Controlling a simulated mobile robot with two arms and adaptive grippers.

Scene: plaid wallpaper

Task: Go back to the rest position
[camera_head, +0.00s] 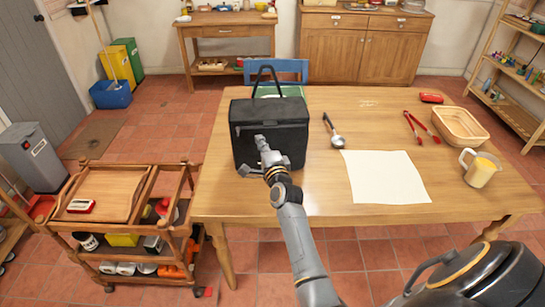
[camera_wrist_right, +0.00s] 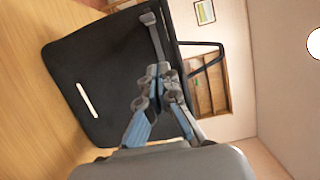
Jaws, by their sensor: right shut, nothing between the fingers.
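My right gripper (camera_head: 264,146) is in front of the black bag on the wooden table in the head view. Its fingers are shut with nothing between them, and they also show in the right wrist view (camera_wrist_right: 158,70). The black bag (camera_head: 285,112) stands upright at the table's left side, with its handle loop raised. In the wrist view the bag (camera_wrist_right: 90,75) fills the left and middle behind the fingers. I cannot tell whether the fingertips touch it. My left gripper is not in view.
A wooden trolley (camera_head: 135,222) stands left of the table. A blue chair (camera_head: 277,70) is behind.

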